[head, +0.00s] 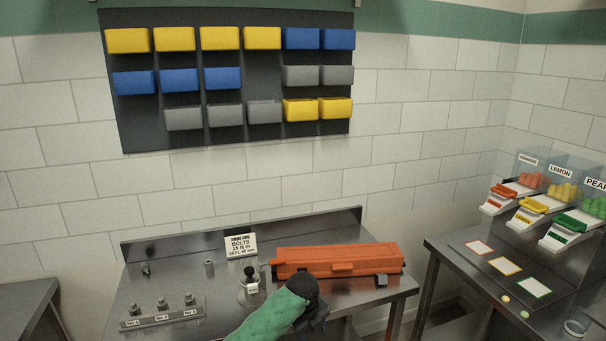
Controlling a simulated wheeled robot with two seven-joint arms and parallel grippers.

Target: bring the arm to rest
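One of my arms, in a green sleeve, comes up from the bottom edge left of centre in the head view and appears to be the left. Its dark wrist and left gripper (316,322) hang over the front of the steel bench (225,300). The gripper is in front of a long orange case (338,261) from this viewpoint. Its fingers are dark and partly cut off, so I cannot tell whether they are open, shut or holding something. My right gripper is not in view.
Beside the case stand a small pot-like item with a dark knob (250,288) and a bolts sign (240,245). A strip with three metal pieces (162,312) lies at left. A right-hand table (460,262) carries gummy dispensers (575,232). Coloured bins (220,38) hang on the wall.

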